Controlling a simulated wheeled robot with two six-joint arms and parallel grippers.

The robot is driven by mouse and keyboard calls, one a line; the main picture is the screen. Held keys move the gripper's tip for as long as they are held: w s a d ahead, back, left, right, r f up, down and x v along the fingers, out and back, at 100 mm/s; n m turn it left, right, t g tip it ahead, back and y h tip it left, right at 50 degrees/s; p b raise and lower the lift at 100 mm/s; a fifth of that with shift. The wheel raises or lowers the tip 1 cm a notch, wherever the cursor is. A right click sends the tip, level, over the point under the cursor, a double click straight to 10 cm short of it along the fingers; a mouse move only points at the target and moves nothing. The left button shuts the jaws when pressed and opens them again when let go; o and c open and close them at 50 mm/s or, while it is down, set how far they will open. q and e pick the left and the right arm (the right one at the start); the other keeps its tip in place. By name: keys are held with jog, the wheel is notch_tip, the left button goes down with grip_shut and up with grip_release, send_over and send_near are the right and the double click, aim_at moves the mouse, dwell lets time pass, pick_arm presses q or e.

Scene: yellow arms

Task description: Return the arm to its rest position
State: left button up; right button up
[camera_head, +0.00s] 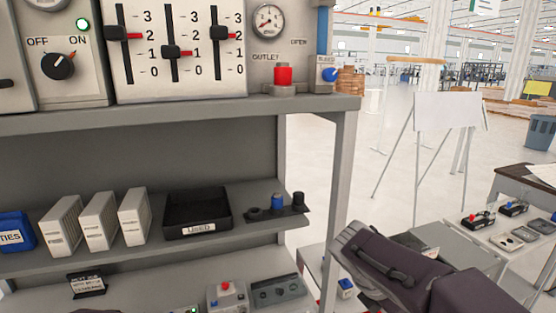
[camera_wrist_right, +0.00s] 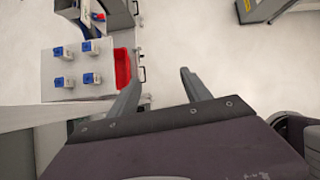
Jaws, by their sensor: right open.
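My right arm (camera_head: 390,262), dark purple, reaches in from the bottom right in the head view, beside the right end of the shelf unit. Its gripper cannot be made out there. In the right wrist view my right gripper (camera_wrist_right: 161,74) is open, with two grey fingers spread apart and nothing between them. Pale floor lies beyond the fingertips. My left gripper is not in view.
The shelf unit (camera_head: 180,110) carries a slider panel (camera_head: 180,50), a knob (camera_head: 58,66) and a black tray (camera_head: 197,210). A white table (camera_wrist_right: 70,88) with blue-topped items and a red bin (camera_wrist_right: 122,70) is left of my fingers.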

jog(key=s+f+m+g+y+b, duration=0.15)
jog(key=s+f+m, duration=0.25)
jog(key=f, duration=0.4)
jog(key=s+f+m+g+y+b, duration=0.1)
jog(key=s+f+m+y, duration=0.1)
jog(key=s+f+m, duration=0.45)
pick_arm(q)
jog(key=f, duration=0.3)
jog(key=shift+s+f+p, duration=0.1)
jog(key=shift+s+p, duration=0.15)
jog(key=shift+p, duration=0.1)
pick_arm(e)
jog(key=w+a+f+m+t+y, duration=0.1)
jog(key=a+f+m+y, duration=0.2)
jog(key=m, duration=0.9)
jog(key=a+f, duration=0.3)
jog(key=shift+a+m+t, duration=0.3)
jog(key=shift+m+t, duration=0.05)
jog(key=shift+f, duration=0.1)
jog(key=shift+w, duration=0.1)
